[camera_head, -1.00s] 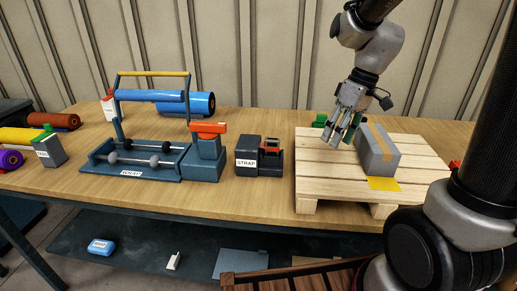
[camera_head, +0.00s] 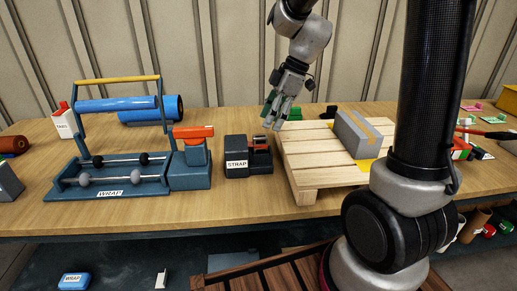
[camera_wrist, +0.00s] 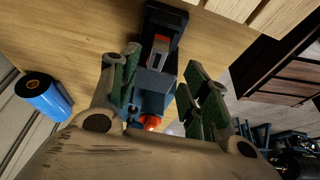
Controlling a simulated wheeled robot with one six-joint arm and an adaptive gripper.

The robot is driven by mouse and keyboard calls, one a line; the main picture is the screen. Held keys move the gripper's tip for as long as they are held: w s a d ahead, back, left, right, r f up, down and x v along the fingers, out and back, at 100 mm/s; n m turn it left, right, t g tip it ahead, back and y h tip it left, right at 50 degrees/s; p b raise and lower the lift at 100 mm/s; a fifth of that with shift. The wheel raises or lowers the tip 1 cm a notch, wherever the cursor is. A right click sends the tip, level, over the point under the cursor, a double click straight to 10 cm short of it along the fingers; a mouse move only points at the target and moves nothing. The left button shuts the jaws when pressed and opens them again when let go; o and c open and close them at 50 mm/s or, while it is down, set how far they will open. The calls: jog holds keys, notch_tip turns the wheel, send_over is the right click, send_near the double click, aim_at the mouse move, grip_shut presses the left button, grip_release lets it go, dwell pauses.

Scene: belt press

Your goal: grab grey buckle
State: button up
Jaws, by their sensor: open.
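A dark block labelled STRAP (camera_head: 237,163) stands on the table, left of the pallet. A small piece with red and grey parts sits on it, showing in the wrist view as a grey part (camera_wrist: 157,56) below a red top; I cannot tell whether this is the grey buckle. My gripper (camera_head: 274,124) is open and empty, pointing down above the table near the pallet's back left corner. In the wrist view its green-padded fingers (camera_wrist: 160,68) stand apart on either side of the STRAP block's line, with nothing between the pads that I can see gripped.
The wooden pallet (camera_head: 310,172) carries a grey box (camera_head: 352,135) with a yellow band. A blue WRAP stand (camera_head: 120,185) with a red-handled block (camera_head: 192,165) is left of the STRAP block. Bare table lies in front of it.

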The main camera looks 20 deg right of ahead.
aim_at(261, 136)
jog(key=x, duration=0.7)
jog(key=shift+w+a+f, duration=0.25)
jog(key=shift+w, duration=0.05)
grip_shut()
